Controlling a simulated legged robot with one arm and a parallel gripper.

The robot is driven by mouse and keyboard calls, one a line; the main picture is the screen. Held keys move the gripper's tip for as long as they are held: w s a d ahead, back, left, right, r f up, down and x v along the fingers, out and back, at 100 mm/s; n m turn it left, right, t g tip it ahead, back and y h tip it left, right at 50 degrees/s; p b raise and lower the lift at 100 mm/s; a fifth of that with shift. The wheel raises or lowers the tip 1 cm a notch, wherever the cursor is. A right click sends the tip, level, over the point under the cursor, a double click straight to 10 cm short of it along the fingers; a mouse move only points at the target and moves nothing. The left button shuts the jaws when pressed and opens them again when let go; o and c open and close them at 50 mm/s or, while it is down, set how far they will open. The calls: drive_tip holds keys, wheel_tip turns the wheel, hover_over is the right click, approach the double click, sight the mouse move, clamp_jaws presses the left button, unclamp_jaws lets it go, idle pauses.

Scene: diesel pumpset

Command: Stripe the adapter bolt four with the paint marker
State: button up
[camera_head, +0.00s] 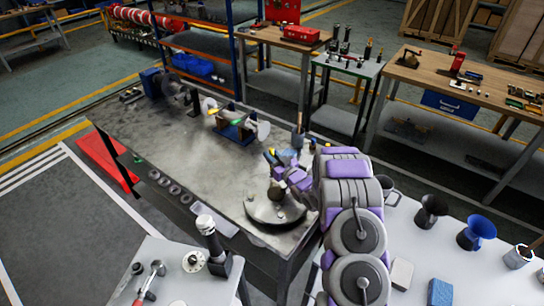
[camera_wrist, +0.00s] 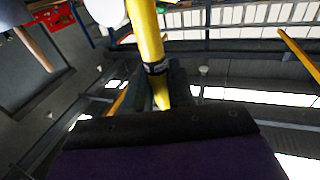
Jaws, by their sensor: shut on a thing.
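My gripper (camera_head: 277,170) is over the near right part of the dark steel bench (camera_head: 190,140) in the head view. In the wrist view, my gripper (camera_wrist: 155,95) is shut on a yellow paint marker (camera_wrist: 147,35) with a black band. A pump assembly (camera_head: 236,128) with a blue base and bright round parts stands farther back on the bench, apart from my gripper. I cannot pick out adapter bolt four; single bolts are too small to tell.
A dark round dish (camera_head: 272,213) lies on the bench below my gripper. Several rings (camera_head: 175,190) line the bench's front edge. A white table (camera_head: 470,270) at right holds a dark cup (camera_head: 431,212) and a blue cup (camera_head: 476,232). The bench's middle is mostly clear.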

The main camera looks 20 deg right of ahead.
drive_tip(key=shift+s+a, duration=0.15)
drive_tip(key=shift+s, duration=0.3)
idle(0.6)
drive_tip(key=shift+w, duration=0.35)
idle(0.4)
drive_tip(key=shift+r, duration=0.2)
drive_tip(key=shift+w+d+f, duration=0.1)
drive_tip(key=shift+w+d, duration=0.1)
drive_tip(key=shift+w, duration=0.1)
idle(0.6)
drive_tip(key=shift+r+p, duration=1.05)
drive_tip(key=shift+r, duration=1.4)
drive_tip(key=shift+w+a+r, duration=0.1)
